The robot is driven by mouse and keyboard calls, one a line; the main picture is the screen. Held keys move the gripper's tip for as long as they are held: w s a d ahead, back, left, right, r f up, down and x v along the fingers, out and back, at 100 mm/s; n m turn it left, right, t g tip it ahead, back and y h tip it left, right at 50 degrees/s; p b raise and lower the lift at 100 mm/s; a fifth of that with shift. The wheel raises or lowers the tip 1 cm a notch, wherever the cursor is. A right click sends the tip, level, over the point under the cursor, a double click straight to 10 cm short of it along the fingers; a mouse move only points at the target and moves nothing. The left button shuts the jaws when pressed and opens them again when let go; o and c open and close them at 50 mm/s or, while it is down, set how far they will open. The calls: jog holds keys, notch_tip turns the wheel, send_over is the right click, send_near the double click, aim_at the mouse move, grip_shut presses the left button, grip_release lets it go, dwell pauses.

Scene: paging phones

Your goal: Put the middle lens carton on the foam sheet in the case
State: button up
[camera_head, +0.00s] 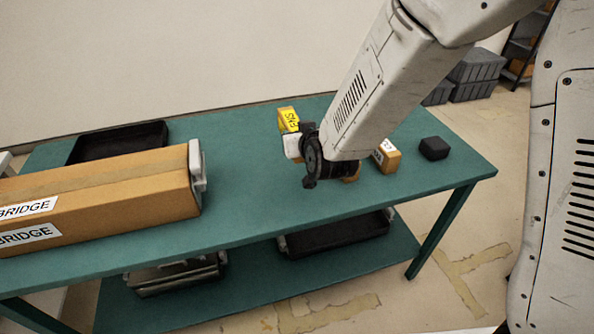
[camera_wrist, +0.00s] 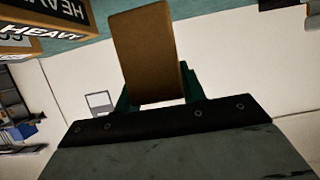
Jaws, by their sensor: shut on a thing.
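My gripper (camera_head: 294,146) is over the middle of the green table. In the wrist view my gripper (camera_wrist: 156,90) is shut on a plain brown carton (camera_wrist: 148,50), which stands out between its green fingers. In the head view, a carton with a yellow label (camera_head: 288,119) shows just beyond the gripper; I cannot tell whether it is the held one. A small orange-brown carton with a white label (camera_head: 387,158) stands right of the gripper. A bit of another orange-brown thing (camera_head: 350,178) shows below the wrist, mostly hidden. I cannot make out a foam sheet.
A long carton marked BRIDGE (camera_head: 100,205) fills the table's left, beside a grey metal end piece (camera_head: 197,175). A black open tray (camera_head: 120,138) lies behind it. A black block (camera_head: 434,148) stands far right. HEAVY-marked cartons (camera_wrist: 40,28) show close in the wrist view.

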notch_tip(320, 180, down, 10)
jog(key=shift+r, duration=0.25)
dwell(0.3)
jog(key=shift+f, duration=0.1)
jog(key=shift+f, duration=0.15)
jog(key=o, duration=1.1)
jog(key=shift+c, duration=0.2)
jog(key=v, duration=0.7)
jog(key=shift+s+d, duration=0.3)
jog(key=shift+d, duration=0.05)
